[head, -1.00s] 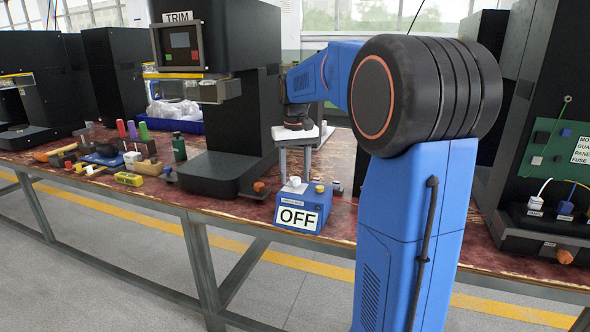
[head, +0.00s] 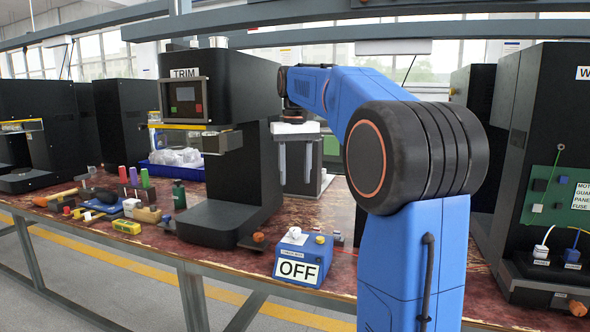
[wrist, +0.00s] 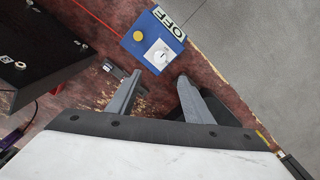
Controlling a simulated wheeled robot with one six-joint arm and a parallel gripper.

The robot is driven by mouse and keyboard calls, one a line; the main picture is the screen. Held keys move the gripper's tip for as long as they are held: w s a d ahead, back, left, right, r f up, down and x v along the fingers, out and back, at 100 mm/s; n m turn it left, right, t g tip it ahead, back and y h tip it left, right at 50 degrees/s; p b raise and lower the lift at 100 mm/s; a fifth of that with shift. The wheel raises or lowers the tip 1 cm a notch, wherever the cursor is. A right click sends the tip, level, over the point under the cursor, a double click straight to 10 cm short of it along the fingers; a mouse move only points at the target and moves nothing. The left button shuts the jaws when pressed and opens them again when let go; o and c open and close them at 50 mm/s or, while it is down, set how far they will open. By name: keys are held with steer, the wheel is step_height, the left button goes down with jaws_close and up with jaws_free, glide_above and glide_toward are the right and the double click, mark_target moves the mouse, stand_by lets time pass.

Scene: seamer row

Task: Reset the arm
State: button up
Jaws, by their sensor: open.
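My gripper (head: 295,178) hangs from my blue arm with its two grey fingers pointing down and apart, nothing between them. It is above the bench, clear of the blue switch box (head: 302,258) with the OFF label and a white knob on top. In the wrist view my gripper (wrist: 159,76) is open, and the blue box (wrist: 152,42) with its white knob and a yellow button lies just beyond the fingertips.
The black TRIM machine (head: 236,105) stands left of my gripper. Several tools and blocks lie on the bench (head: 215,262) to its left. A black machine with a green panel (head: 553,190) stands at the right. An overhead rail (head: 330,35) crosses above.

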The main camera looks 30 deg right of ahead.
steer(key=shift+r, duration=0.75)
steer(key=s+a+f+n+t, duration=0.1)
steer(key=s+a+f, duration=0.4)
steer(key=s, duration=0.2)
steer(key=s+a+f+n+t, duration=0.1)
steer(key=s+a+f, duration=0.35)
steer(key=s, duration=0.35)
steer(key=s+a+f+t, duration=0.1)
steer(key=s+a+f, duration=0.2)
steer(key=s+f, duration=0.4)
steer(key=s+a+f+n+t, duration=0.1)
steer(key=s+a+f, duration=0.2)
steer(key=s+f, duration=0.5)
step_height(320, 180, down, 3)
steer(key=shift+s+a+r+t, duration=0.15)
steer(key=shift+a+t, duration=0.1)
steer(key=shift+t, duration=0.15)
